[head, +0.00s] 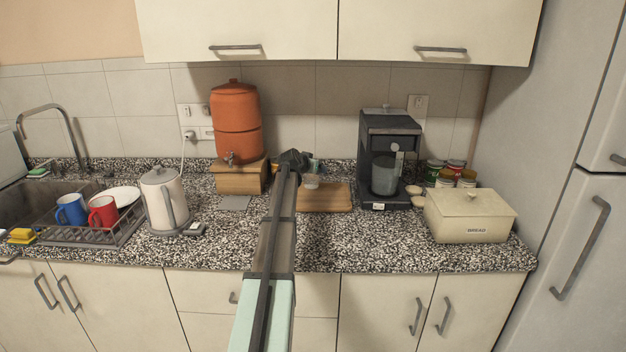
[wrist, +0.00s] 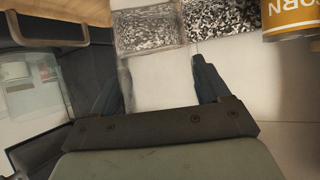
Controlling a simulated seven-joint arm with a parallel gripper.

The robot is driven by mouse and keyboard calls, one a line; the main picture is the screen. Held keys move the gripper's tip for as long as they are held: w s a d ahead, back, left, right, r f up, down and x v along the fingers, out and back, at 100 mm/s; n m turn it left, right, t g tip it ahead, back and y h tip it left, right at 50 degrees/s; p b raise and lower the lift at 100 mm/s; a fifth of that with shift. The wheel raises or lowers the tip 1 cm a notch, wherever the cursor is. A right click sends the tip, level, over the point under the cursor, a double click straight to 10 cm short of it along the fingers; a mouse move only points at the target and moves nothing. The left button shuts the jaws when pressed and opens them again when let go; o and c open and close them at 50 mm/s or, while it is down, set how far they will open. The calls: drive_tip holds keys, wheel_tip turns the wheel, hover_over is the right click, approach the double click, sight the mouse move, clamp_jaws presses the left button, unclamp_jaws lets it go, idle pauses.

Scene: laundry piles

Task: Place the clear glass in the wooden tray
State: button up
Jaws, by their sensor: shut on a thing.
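My gripper (head: 293,160) is at the back of the counter, left of and above the wooden tray (head: 335,203). In the wrist view its two fingers (wrist: 161,80) stand apart with the clear glass (wrist: 150,38) between them. The glass is see-through, and its faint outline shows against the speckled counter. A wooden edge (wrist: 65,20), likely the tray's, shows at the top left of the wrist view.
The black coffee machine (head: 390,130) with a grey jug (head: 384,178) stands right of the tray. An orange dispenser (head: 236,120) on a wooden stand (head: 240,178) is to the left. A yellow can (wrist: 290,18) labelled corn is close at the wrist view's right.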

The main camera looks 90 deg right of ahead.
sight(313, 177)
drive_tip(key=shift+f, duration=1.95)
drive_tip(key=shift+f, duration=0.15)
drive_tip(key=o, duration=1.4)
drive_tip(key=v, duration=1.2)
drive_tip(key=shift+a, duration=0.1)
